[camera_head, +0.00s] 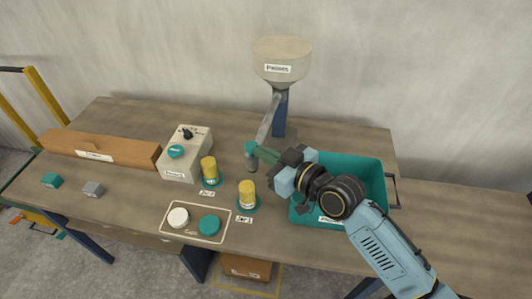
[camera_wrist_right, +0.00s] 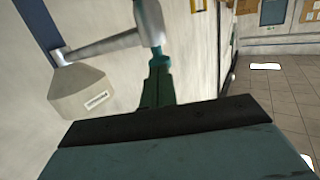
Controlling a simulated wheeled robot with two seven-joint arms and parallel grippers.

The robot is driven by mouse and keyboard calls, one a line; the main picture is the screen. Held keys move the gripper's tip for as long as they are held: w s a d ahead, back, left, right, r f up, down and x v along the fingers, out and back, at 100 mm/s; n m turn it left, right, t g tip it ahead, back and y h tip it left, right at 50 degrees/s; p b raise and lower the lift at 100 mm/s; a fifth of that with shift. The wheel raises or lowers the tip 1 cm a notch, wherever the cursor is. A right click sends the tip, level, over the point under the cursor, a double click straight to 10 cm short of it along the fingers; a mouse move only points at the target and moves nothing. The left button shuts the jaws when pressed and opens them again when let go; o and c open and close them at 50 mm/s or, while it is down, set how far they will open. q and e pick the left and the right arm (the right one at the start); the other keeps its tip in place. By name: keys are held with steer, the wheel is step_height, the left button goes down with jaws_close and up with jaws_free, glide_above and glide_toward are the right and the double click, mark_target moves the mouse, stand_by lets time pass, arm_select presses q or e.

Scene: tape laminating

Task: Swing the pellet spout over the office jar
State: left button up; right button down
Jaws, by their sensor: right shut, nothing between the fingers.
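The pellet spout (camera_head: 265,130) is a grey pipe sloping down from the hopper (camera_head: 282,60) to a grey-green nozzle (camera_head: 251,157). The nozzle hangs behind and between two yellow jars: the left jar (camera_head: 209,168) and the right jar (camera_head: 247,192). Their small tags are too blurred to tell which is the office jar. My right gripper (camera_head: 261,152) is shut and empty, its fingertips right beside the nozzle; contact is unclear. In the right wrist view the shut fingers (camera_wrist_right: 158,82) point at the nozzle (camera_wrist_right: 151,22), with the pipe (camera_wrist_right: 105,44) behind. My left gripper is out of view.
A control box (camera_head: 185,155) with a knob and teal button stands left of the jars. A tray (camera_head: 186,234) with a white and a teal cap lies in front. A teal bin (camera_head: 365,171) sits under my right arm. A long brown box (camera_head: 125,153) lies at left.

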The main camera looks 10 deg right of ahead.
steer(key=shift+w+a+r+p, duration=0.1)
steer(key=shift+w+a+p, duration=0.15)
steer(key=shift+a, duration=0.2)
steer(key=shift+w+a+r+p, duration=0.1)
steer(key=shift+a+p, duration=0.15)
steer(key=shift+a, duration=0.15)
steer(key=shift+w+a+f, duration=0.1)
steer(key=shift+a, duration=0.25)
steer(key=shift+f, duration=0.1)
steer(key=shift+d, duration=0.1)
steer(key=shift+s+d, duration=0.15)
steer(key=shift+s, duration=0.1)
steer(key=p+v, duration=0.1)
steer(key=v, duration=0.1)
steer(key=shift+s+d+r+p, duration=0.2)
steer(key=shift+s+p, duration=0.1)
steer(key=shift+p, duration=0.1)
steer(key=v, duration=1)
steer(key=shift+s+a, duration=0.2)
steer(key=shift+s, duration=0.4)
